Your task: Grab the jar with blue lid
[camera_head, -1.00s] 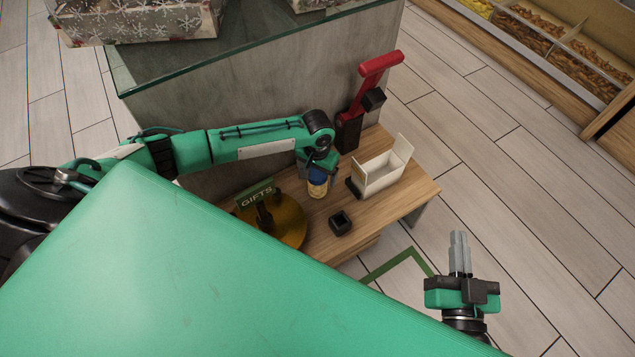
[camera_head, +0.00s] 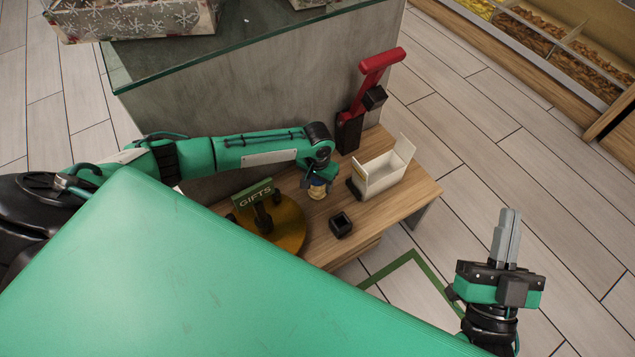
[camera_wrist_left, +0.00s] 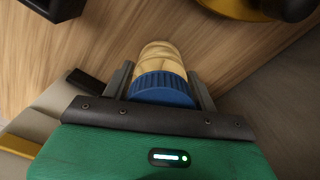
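The jar with the blue lid (camera_wrist_left: 164,88) stands on the wooden table between the fingers of my left gripper (camera_wrist_left: 160,82) in the left wrist view. Its body is pale yellow below the lid. One finger lies on each side, very close to the lid; I cannot make out firm contact. In the head view the lower part of the jar (camera_head: 317,190) shows under my left gripper (camera_head: 318,180), which hides most of the lid. My right gripper (camera_head: 507,238) is over the floor at the right, its fingers together and empty.
A white open box (camera_head: 382,176) and a small black holder (camera_head: 341,223) stand right of the jar. A round gold stand with a GIFTS sign (camera_head: 255,193) is to the left. A red-handled device (camera_head: 378,68) stands behind, beside the grey counter (camera_head: 270,80).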

